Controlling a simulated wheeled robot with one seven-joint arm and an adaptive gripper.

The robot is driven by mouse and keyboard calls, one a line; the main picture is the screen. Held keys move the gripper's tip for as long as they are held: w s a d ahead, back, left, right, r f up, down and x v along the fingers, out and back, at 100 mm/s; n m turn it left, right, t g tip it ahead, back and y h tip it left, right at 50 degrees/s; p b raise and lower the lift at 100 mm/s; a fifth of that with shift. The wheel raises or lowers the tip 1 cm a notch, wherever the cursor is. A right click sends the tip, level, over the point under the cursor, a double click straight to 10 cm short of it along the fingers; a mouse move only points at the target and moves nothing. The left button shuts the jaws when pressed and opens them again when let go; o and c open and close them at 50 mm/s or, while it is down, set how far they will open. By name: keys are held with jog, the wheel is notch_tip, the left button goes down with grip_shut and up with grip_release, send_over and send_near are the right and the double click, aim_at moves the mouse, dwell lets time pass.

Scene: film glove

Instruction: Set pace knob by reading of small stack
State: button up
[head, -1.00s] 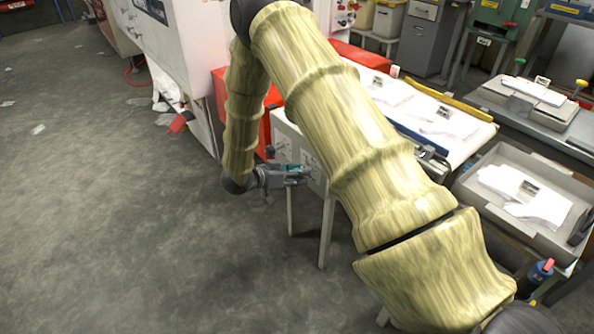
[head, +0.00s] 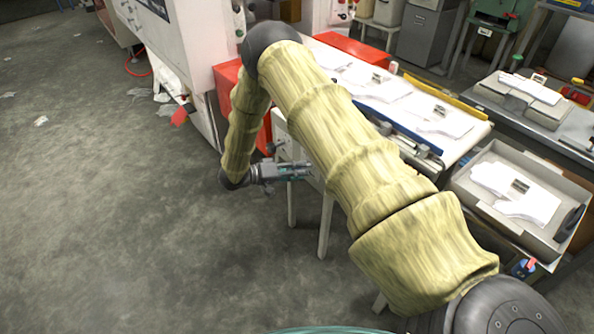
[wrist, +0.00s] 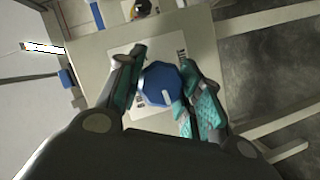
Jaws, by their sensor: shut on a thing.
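A blue faceted knob (wrist: 160,86) with a white mark sits on a pale panel (wrist: 100,48) in the wrist view. My gripper (wrist: 168,88) has its teal-padded fingers on both sides of the knob and is shut on it. In the head view my gripper (head: 300,170) is at the side of the white table, low beside its legs; the knob is hidden there. White flat stacks lie on the table (head: 440,118), on a scale-like grey device (head: 530,88) and in a grey tray (head: 515,192). I cannot tell which is the small stack, and no reading is legible.
The white table (head: 478,130) with a yellow strip (head: 448,97) and a blue edge stands behind my arm. A red box (head: 352,50) and a white machine (head: 185,45) stand beyond. Grey floor (head: 110,220) is open at left.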

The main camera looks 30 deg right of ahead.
jog(key=shift+n, duration=0.4)
dwell(0.3)
jog(key=o, duration=1)
jog(key=shift+o, duration=0.2)
jog(key=shift+a, duration=0.1)
jog(key=v, duration=1.1)
jog(key=shift+w+a, duration=0.3)
jog(key=shift+a, duration=0.1)
jog(key=shift+f, duration=0.1)
jog(key=shift+d+f, duration=0.1)
